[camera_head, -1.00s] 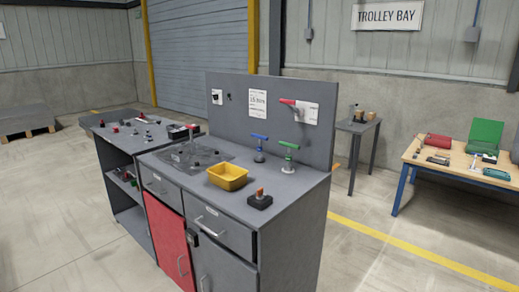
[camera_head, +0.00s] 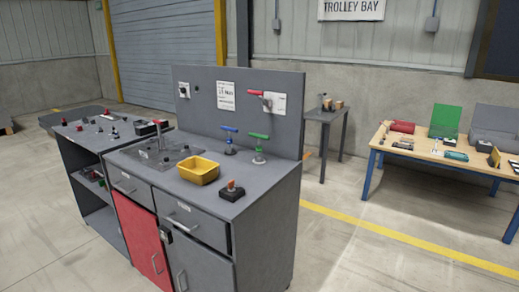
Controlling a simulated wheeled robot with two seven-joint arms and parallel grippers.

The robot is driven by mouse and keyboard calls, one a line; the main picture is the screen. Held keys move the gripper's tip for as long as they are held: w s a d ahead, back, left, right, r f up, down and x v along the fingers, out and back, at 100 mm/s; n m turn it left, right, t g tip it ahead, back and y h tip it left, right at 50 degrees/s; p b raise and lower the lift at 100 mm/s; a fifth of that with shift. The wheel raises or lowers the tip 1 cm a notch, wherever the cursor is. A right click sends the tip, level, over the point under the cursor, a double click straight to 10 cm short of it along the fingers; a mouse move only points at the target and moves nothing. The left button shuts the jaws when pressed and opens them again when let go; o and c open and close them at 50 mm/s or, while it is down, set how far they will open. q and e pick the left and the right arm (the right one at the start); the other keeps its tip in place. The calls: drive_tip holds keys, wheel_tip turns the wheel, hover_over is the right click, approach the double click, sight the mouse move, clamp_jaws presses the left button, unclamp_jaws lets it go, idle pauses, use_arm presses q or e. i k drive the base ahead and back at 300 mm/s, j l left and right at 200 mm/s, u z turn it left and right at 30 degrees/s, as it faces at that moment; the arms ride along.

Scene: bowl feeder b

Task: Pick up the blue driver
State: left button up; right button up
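The blue driver (camera_head: 229,129) has a blue T-shaped handle and stands upright in a holder on the grey workbench top (camera_head: 232,207), near the back panel. A similar green driver (camera_head: 259,137) stands upright just to its right and a little nearer. A red-handled tool (camera_head: 256,93) hangs on the back panel at a white plate. Neither of my grippers shows in the head view.
A yellow bin (camera_head: 198,171) and a black box with an orange-red top (camera_head: 232,190) sit on the bench. A lower grey table (camera_head: 75,133) with small parts adjoins on the left. A wooden table (camera_head: 430,153) stands at right. The floor in front is clear.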

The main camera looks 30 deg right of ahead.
sight(229, 149)
drive_tip(key=i+l, duration=0.15)
drive_tip(key=i, duration=0.35)
drive_tip(key=i+l, duration=0.2)
drive_tip(key=i, duration=0.3)
